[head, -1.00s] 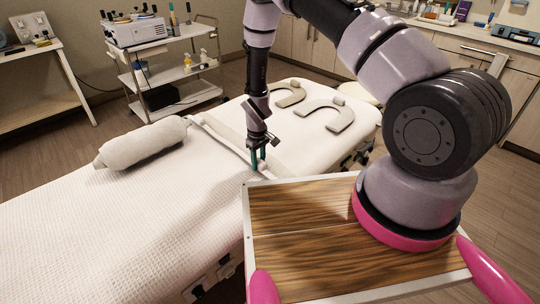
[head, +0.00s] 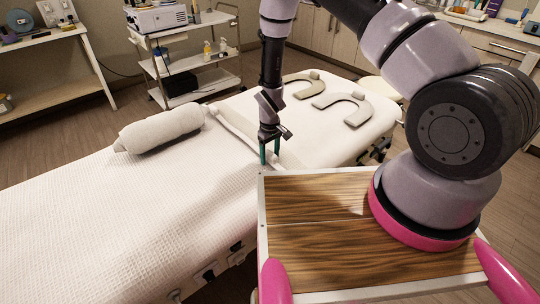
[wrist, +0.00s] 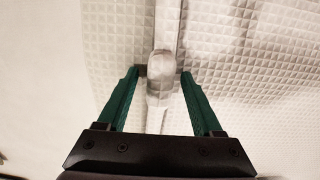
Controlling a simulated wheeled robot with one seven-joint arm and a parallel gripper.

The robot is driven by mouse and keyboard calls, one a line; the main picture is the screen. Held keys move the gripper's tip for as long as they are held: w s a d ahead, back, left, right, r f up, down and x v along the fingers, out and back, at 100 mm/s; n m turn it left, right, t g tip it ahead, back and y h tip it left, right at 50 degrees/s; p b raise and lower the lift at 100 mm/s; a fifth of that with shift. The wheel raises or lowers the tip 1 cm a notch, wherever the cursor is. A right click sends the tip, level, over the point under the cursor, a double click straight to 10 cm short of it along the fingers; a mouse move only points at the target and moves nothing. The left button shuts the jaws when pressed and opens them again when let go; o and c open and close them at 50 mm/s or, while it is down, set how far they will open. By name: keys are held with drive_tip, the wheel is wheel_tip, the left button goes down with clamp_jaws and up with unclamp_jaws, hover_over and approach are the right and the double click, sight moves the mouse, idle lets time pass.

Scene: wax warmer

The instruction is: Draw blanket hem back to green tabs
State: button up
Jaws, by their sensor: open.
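The white waffle-weave blanket (head: 120,210) covers the near and left part of the bed. Its hem (head: 235,124) is a raised pale band running across the bed from beside the bolster toward my gripper. My gripper (head: 270,158) points down at the hem's near end, by the bed's near side. In the wrist view, the green fingers of my gripper (wrist: 162,72) are apart, on either side of a pale band with a rounded light lump (wrist: 160,64) between the tips. I cannot tell whether the fingers touch the cloth. I cannot make out any green tabs.
A rolled white bolster (head: 160,130) lies on the blanket. Two grey U-shaped pads (head: 350,108) lie farther along the bed. My wood-topped base stands close to the bed's near side. A trolley (head: 180,65) and side table (head: 60,60) stand behind, with floor between.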

wheel_tip(320, 180, up, 11)
drive_tip(key=shift+f, duration=0.15)
idle(0.6)
drive_tip(key=d+r+m+t+y, duration=0.1)
drive_tip(key=d+r+m+t, duration=0.3)
drive_tip(key=r, duration=1.2)
drive_tip(key=d+r+m+g+y, duration=0.15)
drive_tip(key=d+r, duration=0.55)
drive_tip(key=r, duration=1)
drive_tip(key=s+d+r+m+t, duration=0.2)
drive_tip(key=s+d+r+m, duration=0.1)
drive_tip(key=s+r, duration=0.4)
drive_tip(key=s+d+r+m+t, duration=0.2)
drive_tip(key=s+d+r, duration=0.4)
drive_tip(key=s, duration=0.6)
wheel_tip(320, 180, up, 2)
drive_tip(key=shift+s+r+m+t, duration=0.1)
drive_tip(key=shift+s+m+t, duration=0.25)
drive_tip(key=shift+s+m, duration=0.1)
drive_tip(key=shift+w+h, duration=0.1)
drive_tip(key=shift+h, duration=0.15)
